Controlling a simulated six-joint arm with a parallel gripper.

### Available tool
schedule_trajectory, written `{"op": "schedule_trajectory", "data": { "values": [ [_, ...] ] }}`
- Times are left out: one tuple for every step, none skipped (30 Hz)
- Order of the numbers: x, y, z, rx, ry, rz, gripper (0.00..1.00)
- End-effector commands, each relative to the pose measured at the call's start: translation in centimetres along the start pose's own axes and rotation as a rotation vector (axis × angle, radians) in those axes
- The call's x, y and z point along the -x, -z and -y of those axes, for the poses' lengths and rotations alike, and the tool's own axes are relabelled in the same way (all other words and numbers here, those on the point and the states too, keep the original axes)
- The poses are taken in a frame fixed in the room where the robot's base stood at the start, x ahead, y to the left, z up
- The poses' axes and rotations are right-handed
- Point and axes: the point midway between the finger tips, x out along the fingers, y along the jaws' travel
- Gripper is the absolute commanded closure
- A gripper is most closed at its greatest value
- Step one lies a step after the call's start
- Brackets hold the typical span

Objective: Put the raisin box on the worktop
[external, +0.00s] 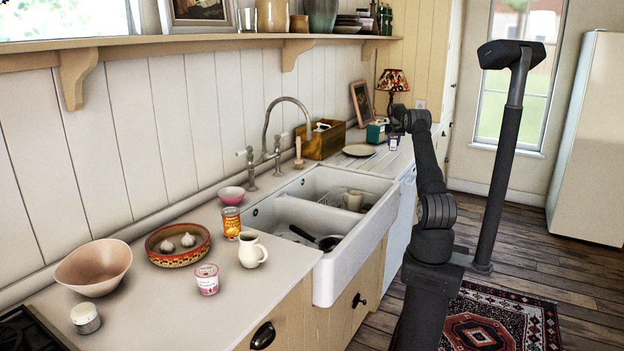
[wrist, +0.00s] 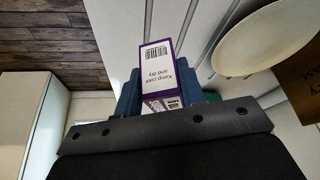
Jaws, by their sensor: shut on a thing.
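The raisin box (wrist: 155,65) is white with purple edges and printed "Keep cool and dry". My gripper (wrist: 158,90) is shut on it, with a blue-grey finger on each side. In the external view the box (external: 393,143) shows small and pale below my gripper (external: 396,128), at the far end of the counter. The pale worktop (external: 345,165) has grooves there, beyond the sink. The wrist view shows the grooved worktop (wrist: 112,25) behind the box. I cannot tell whether the box touches it. The box's lower part is hidden by my gripper.
A cream plate (external: 359,150) lies left of the box, and a green box (external: 376,133) stands close by. A wooden crate (external: 323,140) is farther left. The double sink (external: 345,262) divides the counter. Crockery and food stand on the near counter (external: 140,310).

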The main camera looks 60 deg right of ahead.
Motion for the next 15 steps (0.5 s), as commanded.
{"op": "schedule_trajectory", "data": {
  "values": [
    [-0.7,0.1,0.9,0.002,0.001,0.0,0.89],
    [-1.0,0.2,1.3,0.001,0.001,0.0,0.89],
    [-1.3,0.2,1.8,0.001,0.0,-0.001,0.89],
    [-1.5,0.3,2.0,0.001,0.0,-0.001,0.89],
    [-1.6,0.3,2.2,0.001,0.0,-0.002,0.89],
    [-1.8,0.4,2.4,0.0,0.0,-0.002,0.89],
    [-1.9,0.4,2.5,0.0,-0.001,-0.002,0.89],
    [-2.0,0.3,2.5,0.0,-0.001,-0.001,0.89],
    [-2.2,0.3,2.5,0.0,-0.001,-0.001,0.89],
    [-2.4,0.2,2.5,0.0,-0.001,0.0,0.89],
    [-2.7,0.0,2.5,0.0,-0.001,0.001,0.89],
    [-3.2,-0.2,2.5,0.0,-0.001,0.001,0.89],
    [-3.6,-0.4,2.5,0.0,-0.001,0.001,0.89],
    [-4.0,-0.6,2.5,0.0,-0.001,0.002,0.89],
    [-4.6,-0.8,2.5,0.0,-0.001,0.001,0.89]
  ]
}}
